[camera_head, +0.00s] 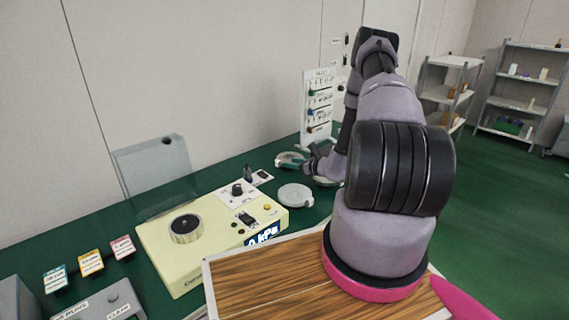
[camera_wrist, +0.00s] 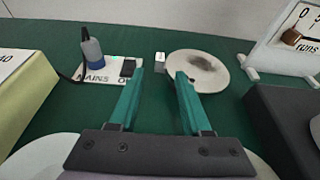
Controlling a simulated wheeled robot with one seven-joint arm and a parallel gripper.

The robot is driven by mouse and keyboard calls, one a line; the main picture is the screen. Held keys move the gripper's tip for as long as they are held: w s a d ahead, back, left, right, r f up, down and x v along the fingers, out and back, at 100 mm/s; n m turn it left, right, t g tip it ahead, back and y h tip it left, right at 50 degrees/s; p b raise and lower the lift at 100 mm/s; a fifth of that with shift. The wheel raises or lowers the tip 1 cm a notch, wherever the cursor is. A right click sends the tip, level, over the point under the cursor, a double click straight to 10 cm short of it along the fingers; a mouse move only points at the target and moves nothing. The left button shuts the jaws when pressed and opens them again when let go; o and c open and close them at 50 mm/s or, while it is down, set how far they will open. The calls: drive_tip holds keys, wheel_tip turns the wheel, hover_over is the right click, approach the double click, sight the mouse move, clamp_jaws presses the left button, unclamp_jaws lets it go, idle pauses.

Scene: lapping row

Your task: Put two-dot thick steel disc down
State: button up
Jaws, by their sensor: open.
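Several pale round discs lie about, and I cannot make out dots on any, so I cannot tell which is the two-dot thick steel disc. One grey disc (camera_head: 295,195) lies on the green bench beside the cream machine. My gripper (camera_head: 291,162) is low over the bench behind it, its teal fingers apart. In the wrist view my gripper (camera_wrist: 158,76) is open, with no disc between its fingers. A pale round plate with a dark smudge (camera_wrist: 205,68) lies just beyond the right fingertip. Pale round edges (camera_wrist: 35,158) show at the bottom, partly hidden by the gripper body.
The cream machine (camera_head: 160,250) with a knob and display stands at the left front. A mains switch plate (camera_wrist: 105,72) lies beyond the left finger. A dark block (camera_wrist: 275,115) stands at the right. A white pegboard (camera_head: 318,105) stands behind. Some green bench is clear between them.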

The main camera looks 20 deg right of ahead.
drive_tip(key=v, duration=0.5)
drive_tip(key=a+r+n+g+y, duration=0.3)
drive_tip(key=a+r+n+y, duration=0.35)
drive_tip(key=r, duration=0.85)
drive_tip(key=s+a+r+n+g, duration=0.6)
drive_tip(key=a+r+n, duration=0.4)
drive_tip(key=r, duration=0.4)
drive_tip(key=s+r+n+t+h, duration=0.1)
drive_tip(key=s+r+n+h, duration=0.4)
drive_tip(key=s+r, duration=0.3)
drive_tip(key=s+d+r+n+t+h, duration=0.1)
drive_tip(key=s+r+n+h, duration=0.4)
drive_tip(key=s, duration=1.2)
wheel_tip(320, 180, up, 4)
drive_tip(key=shift+r+n+t, duration=0.15)
drive_tip(key=shift+n+t, duration=0.15)
drive_tip(key=shift+n, duration=0.05)
